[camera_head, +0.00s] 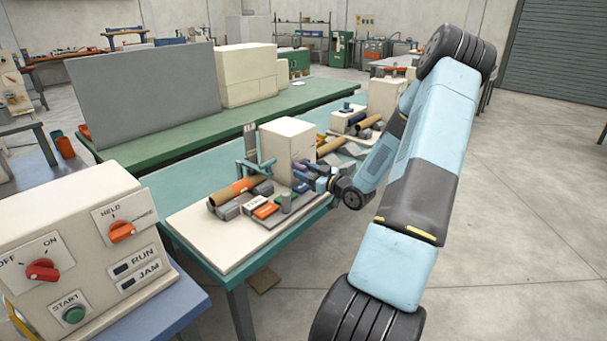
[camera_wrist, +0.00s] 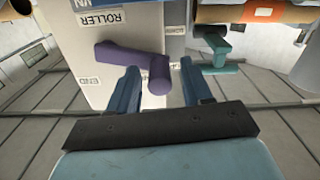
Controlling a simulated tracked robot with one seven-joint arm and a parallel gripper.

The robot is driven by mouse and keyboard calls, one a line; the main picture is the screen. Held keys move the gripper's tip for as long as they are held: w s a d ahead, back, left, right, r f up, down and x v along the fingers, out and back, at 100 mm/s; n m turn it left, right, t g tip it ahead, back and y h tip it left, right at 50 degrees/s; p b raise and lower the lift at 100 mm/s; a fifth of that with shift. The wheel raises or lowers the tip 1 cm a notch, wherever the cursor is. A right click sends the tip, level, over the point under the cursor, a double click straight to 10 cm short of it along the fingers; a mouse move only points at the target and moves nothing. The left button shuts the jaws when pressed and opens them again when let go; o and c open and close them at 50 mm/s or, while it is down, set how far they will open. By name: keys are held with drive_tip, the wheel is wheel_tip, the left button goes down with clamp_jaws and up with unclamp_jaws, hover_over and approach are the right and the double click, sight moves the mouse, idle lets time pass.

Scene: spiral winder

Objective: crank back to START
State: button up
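A purple crank (camera_wrist: 115,52) is mounted on the face of a white machine box (camera_wrist: 125,98) in the wrist view. Its arm runs sideways and its round grip (camera_wrist: 159,75) points toward me. My gripper (camera_wrist: 160,66) is open, with one blue finger on each side of the grip and gaps visible on both sides. An END label (camera_wrist: 90,83) is left of the crank. Small labels to the right are too small to read; I cannot tell which marks START. In the head view my gripper (camera_head: 321,184) is at the white box (camera_head: 288,146), largely hiding the crank.
A control box (camera_head: 80,250) with red and orange knobs and a green START button (camera_head: 74,314) stands at front left. Tubes (camera_head: 236,190) and small labelled blocks lie on the bench beside the machine. A teal bracket (camera_wrist: 212,50) is right of the crank. Floor at right is clear.

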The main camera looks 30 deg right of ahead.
clamp_jaws()
idle(0.3)
drive_tip(key=shift+a, duration=0.2)
